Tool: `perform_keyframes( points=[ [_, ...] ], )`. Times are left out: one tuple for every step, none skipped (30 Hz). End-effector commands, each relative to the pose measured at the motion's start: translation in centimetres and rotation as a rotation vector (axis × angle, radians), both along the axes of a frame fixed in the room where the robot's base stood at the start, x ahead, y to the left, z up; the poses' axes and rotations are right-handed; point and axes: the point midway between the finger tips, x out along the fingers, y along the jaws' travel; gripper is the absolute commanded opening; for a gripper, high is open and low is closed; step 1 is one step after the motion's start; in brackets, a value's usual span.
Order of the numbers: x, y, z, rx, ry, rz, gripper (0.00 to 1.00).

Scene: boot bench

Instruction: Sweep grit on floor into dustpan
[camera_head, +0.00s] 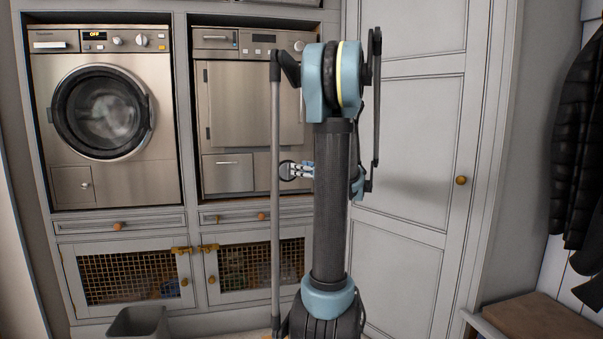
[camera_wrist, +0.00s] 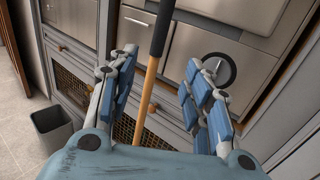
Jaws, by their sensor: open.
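My gripper (camera_wrist: 161,60) is open, its two blue-padded fingers spread apart. A long handle (camera_wrist: 148,95), pale wood below with a black upper part, shows in the gap between the fingers; neither finger visibly touches it. Its lower end is hidden behind the palm, so I cannot tell what tool it belongs to. No grit and no dustpan can be made out in either view.
A grey open bin (camera_head: 140,322) stands on the floor before the mesh-door cabinets (camera_head: 135,276). A washing machine (camera_head: 104,112) and a second steel appliance (camera_head: 228,105) sit above. A tall grey cupboard (camera_head: 405,190) is right; a bench (camera_head: 535,318) and dark jacket (camera_head: 580,140) are far right.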

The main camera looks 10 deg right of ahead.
Motion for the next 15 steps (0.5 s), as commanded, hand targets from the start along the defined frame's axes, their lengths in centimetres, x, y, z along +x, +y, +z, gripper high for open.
perform_keyframes(
  points=[
    [0.4,0.4,0.0,0.000,0.000,0.003,0.45],
    [0.7,0.6,0.0,-0.001,0.000,0.003,0.45],
    [1.2,0.8,0.0,-0.001,0.000,0.003,0.45],
    [1.5,1.1,0.0,-0.001,0.000,0.004,0.45],
    [1.9,1.4,0.0,-0.002,0.000,0.005,0.45],
    [2.4,1.8,0.0,-0.002,0.000,0.004,0.45],
    [2.8,2.0,0.0,-0.003,0.001,0.004,0.45],
    [3.2,2.4,0.0,-0.003,0.001,0.005,0.45],
    [3.8,2.7,0.0,-0.003,0.001,0.004,0.45],
    [4.2,3.0,0.0,-0.003,0.001,0.004,0.45],
    [4.6,3.3,0.0,-0.004,0.000,0.005,0.45],
    [5.1,3.6,0.0,-0.004,0.000,0.004,0.45],
    [5.5,3.8,0.0,-0.004,0.000,0.004,0.45],
    [5.9,4.2,0.0,-0.004,0.000,0.005,0.45],
    [6.4,4.5,0.0,-0.004,0.000,0.005,0.45]
  ],
)
